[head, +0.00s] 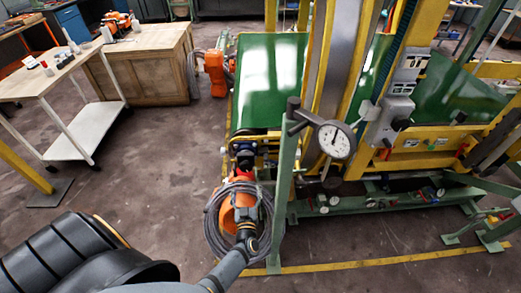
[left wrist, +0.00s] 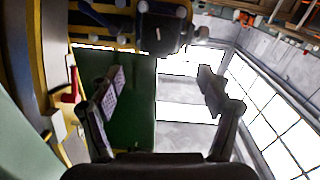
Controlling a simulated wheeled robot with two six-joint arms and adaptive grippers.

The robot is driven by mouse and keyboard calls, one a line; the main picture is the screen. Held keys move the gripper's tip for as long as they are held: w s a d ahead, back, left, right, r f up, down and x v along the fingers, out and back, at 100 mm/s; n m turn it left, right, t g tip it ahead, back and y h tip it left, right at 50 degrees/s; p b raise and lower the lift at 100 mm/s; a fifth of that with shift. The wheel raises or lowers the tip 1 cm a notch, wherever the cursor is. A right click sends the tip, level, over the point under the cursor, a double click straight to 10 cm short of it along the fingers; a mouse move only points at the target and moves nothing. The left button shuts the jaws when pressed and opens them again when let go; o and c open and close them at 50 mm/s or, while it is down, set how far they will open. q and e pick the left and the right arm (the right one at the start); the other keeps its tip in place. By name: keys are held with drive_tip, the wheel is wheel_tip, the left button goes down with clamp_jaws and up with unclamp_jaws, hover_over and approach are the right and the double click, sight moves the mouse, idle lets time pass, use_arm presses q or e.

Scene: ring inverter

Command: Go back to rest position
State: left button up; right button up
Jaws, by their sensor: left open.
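In the left wrist view my left gripper (left wrist: 162,82) has its two dark fingers spread wide. Nothing is held between them; a green belt surface and a bright, windowed background show beyond. In the head view my left arm reaches up from the bottom middle to a coil of grey cable (head: 212,232) and an orange motor (head: 231,218) beside the green frame. Its fingers are hard to make out there. I cannot tell whether the arm touches the coil. My right gripper is not in view.
A green belt machine (head: 268,80) with yellow frames fills the middle and right. A round dial gauge (head: 334,142) stands close to my left arm. A white-framed table (head: 58,78) and a wooden bench (head: 150,65) stand at the left. The floor between is clear.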

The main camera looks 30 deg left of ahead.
use_arm(q)
drive_tip(key=shift+f, duration=0.1)
drive_tip(key=s+d+f+m+g+h, duration=0.35)
drive_tip(key=s+f, duration=0.45)
drive_tip(key=f, duration=0.3)
drive_tip(key=s+d+f+m+g+h, duration=0.25)
drive_tip(key=s+f+h, duration=0.35)
drive_tip(key=f, duration=0.6)
drive_tip(key=s+a+f+m+g, duration=0.1)
drive_tip(key=s+f+g, duration=0.3)
drive_tip(key=s, duration=0.8)
drive_tip(key=s+a+f+m+g, duration=0.1)
drive_tip(key=s+f+g, duration=0.3)
drive_tip(key=s, duration=0.9)
drive_tip(key=shift+s+a+f+y, duration=0.15)
drive_tip(key=shift+a+f+y, duration=0.2)
drive_tip(key=shift+a+f, duration=0.35)
drive_tip(key=shift+r, duration=0.1)
drive_tip(key=shift+c, duration=0.5)
